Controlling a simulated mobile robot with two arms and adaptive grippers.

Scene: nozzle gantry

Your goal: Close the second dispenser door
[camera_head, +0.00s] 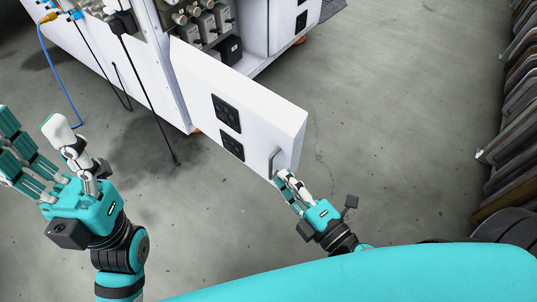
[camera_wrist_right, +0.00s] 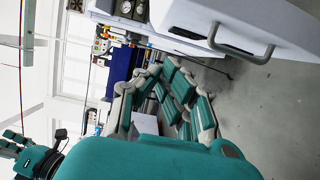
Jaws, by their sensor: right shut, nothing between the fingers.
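A white dispenser door (camera_head: 240,100) with two black vents stands swung open from the white machine in the head view. Its grey bar handle (camera_head: 273,160) is near the free end. My right gripper (camera_head: 287,184) is shut with nothing in it, at the lower end of the handle. In the right wrist view, the handle (camera_wrist_right: 240,48) on the door (camera_wrist_right: 262,18) is up and right of my right fingers (camera_wrist_right: 170,85), and no finger is around it. Whether they touch is unclear. My left gripper (camera_head: 36,140) is open and empty at the left, away from the door.
The white machine (camera_head: 160,70) stands at the top, with gauges and fittings (camera_head: 205,22) in the opening behind the door. Black cables and a blue hose (camera_head: 62,80) hang at its left. Stacked dark panels (camera_head: 515,110) line the right edge. Grey floor (camera_head: 390,130) between is clear.

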